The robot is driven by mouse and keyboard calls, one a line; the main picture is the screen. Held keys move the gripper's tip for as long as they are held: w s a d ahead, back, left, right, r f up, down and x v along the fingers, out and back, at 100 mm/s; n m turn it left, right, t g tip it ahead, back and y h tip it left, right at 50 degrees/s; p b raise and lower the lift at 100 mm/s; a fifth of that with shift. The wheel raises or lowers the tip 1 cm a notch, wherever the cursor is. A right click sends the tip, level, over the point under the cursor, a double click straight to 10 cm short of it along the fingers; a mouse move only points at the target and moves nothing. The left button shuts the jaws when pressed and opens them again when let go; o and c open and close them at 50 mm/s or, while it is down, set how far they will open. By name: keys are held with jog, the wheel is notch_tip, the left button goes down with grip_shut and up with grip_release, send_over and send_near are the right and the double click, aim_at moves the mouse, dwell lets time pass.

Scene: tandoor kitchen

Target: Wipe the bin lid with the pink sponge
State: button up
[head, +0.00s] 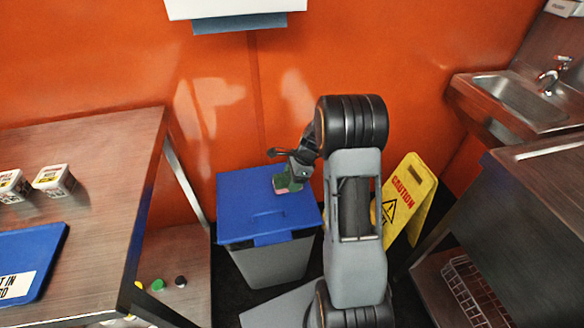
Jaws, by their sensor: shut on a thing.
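The bin (270,262) is grey and stands on the floor against the orange wall. Its blue lid (240,195) is closed and has a handle at the front. My gripper (285,175) is over the right rear part of the lid, pointing down. It is shut on a small sponge (286,186), which looks pink with some green. The sponge is at the lid surface, but I cannot tell whether it touches. My arm hides part of the area right of the bin.
A steel table (105,150) stands at left with two white tubs and a blue board (30,258). A yellow caution sign (408,200) stands right of the bin, behind my arm. A sink (525,98) and a steel counter (545,170) are at right.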

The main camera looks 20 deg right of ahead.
jog(key=shift+r+p, duration=1.2)
jog(key=shift+r, duration=0.5)
jog(key=shift+f, duration=0.1)
